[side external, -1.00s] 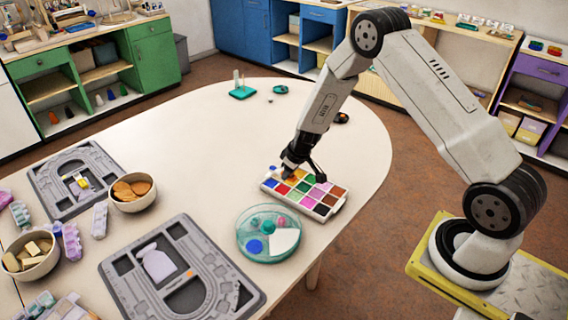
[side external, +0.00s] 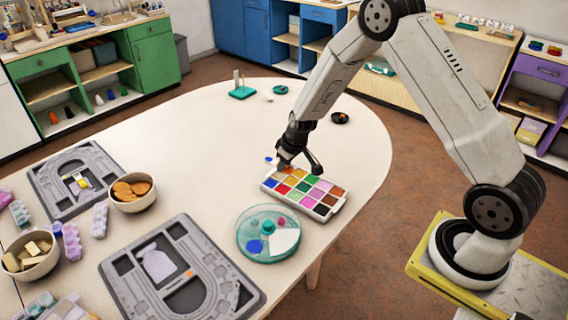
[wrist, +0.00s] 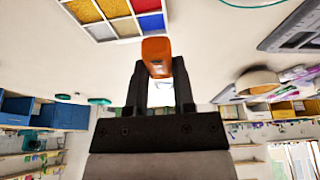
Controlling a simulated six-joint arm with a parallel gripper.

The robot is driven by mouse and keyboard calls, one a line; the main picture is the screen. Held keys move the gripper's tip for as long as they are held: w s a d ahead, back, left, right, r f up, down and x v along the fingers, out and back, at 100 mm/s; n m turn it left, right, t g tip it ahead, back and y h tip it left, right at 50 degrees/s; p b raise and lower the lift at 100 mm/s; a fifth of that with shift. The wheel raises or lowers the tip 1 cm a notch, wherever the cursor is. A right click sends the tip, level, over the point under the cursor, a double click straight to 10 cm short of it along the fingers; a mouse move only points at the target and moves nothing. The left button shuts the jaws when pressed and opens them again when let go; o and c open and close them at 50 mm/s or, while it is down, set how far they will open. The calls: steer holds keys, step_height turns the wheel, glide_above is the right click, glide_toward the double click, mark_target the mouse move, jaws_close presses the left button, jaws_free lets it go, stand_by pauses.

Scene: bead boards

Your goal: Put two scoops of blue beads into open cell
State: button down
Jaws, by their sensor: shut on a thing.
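The bead tray (side external: 335,211) is a white case of coloured square cells on the table. Its blue cell (side external: 271,183) is at the near left corner, beside a red one; it also shows in the wrist view (wrist: 152,22). My gripper (side external: 287,164) is shut on a small scoop, whose orange part (wrist: 156,56) sticks out past the fingers. In the side view the scoop's pale end (side external: 270,160) shows some blue, held above the tray's far left side. A round teal dish (side external: 241,245) stands in front, with blue beads (side external: 254,246) in one compartment and a white section.
Two grey bead boards (side external: 120,262) lie to the left. A bowl of orange-brown pieces (side external: 133,205) and a bowl of pale blocks (side external: 28,268) stand by them. A small green stand (side external: 242,93) is far back. The table's middle is clear.

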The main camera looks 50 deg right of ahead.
steer(key=s+a+m+h, duration=0.1)
steer(key=s+a+m, duration=0.2)
steer(key=a, duration=0.5)
steer(key=s+a+m+g+h, duration=0.1)
steer(key=s+a+m, duration=0.3)
steer(key=a, duration=0.4)
steer(key=s+a+m+h, duration=0.1)
steer(key=s+a+m, duration=0.2)
steer(key=a, duration=0.6)
steer(key=shift+s+d+f, duration=0.1)
steer(key=shift+d+f, duration=0.05)
steer(key=shift+f, duration=1.45)
steer(key=shift+s+d+f, duration=0.1)
steer(key=shift+d+f, duration=0.05)
steer(key=shift+f, duration=1.45)
steer(key=shift+f+g+y, duration=0.2)
steer(key=shift+g+y, duration=0.1)
steer(key=shift+g, duration=0.1)
steer(key=shift+w+d+f+g+y, duration=0.15)
steer(key=shift+f+g+y, duration=0.15)
steer(key=shift+f, duration=0.45)
steer(key=shift+d+r, duration=0.1)
steer(key=shift+w+d+r+g+y, duration=0.25)
steer(key=shift+r+g+y, duration=0.3)
steer(key=shift+g+y, duration=0.3)
